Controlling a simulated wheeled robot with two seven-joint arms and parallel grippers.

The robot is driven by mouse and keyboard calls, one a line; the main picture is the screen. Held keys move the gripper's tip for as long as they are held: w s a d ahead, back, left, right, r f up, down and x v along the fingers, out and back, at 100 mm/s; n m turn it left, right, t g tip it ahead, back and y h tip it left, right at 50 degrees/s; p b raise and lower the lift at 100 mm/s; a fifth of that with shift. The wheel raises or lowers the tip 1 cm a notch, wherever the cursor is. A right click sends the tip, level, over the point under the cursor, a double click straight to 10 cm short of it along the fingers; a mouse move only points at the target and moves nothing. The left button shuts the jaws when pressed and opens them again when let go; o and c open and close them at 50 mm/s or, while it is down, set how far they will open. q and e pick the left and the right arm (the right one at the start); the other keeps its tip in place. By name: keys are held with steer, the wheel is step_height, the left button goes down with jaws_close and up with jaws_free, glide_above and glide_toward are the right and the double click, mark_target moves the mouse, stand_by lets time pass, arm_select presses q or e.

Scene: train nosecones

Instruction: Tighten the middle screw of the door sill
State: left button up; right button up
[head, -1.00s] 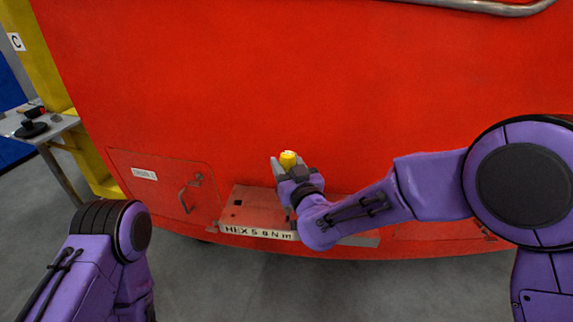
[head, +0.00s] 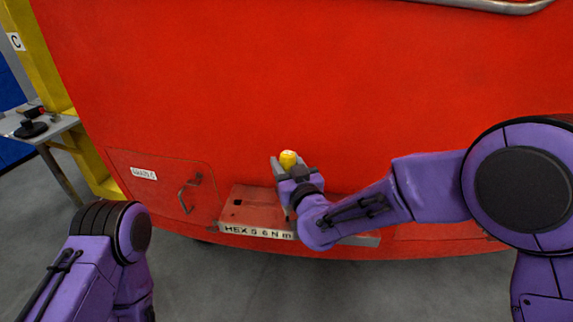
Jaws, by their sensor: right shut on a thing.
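The door sill (head: 258,232) is a ledge low on the red nosecone, with a light front strip lettered "HEX 5 6 N m" or similar. A dark hole or screw (head: 238,202) shows at its left end. My right gripper (head: 284,168) is over the middle of the sill and is shut on a tool with a yellow top (head: 288,159). The tool stands about upright. Its lower end and the middle screw are hidden behind my right gripper and wrist. My left arm is at the lower left, and its gripper is out of view.
The red nosecone (head: 300,80) fills the background. A hatch with a handle (head: 187,196) is left of the sill. A grey side table (head: 45,128) with dark items stands at far left by a yellow post (head: 55,50). Grey floor is clear below.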

mark_target(287, 151)
steer(key=shift+f, duration=0.1)
stand_by(0.3)
steer(key=shift+w+r+p, duration=0.1)
steer(key=shift+r+p, duration=0.7)
steer(key=shift+r, duration=0.3)
steer(key=shift+r+p, duration=1.2)
steer(key=shift+r, duration=0.5)
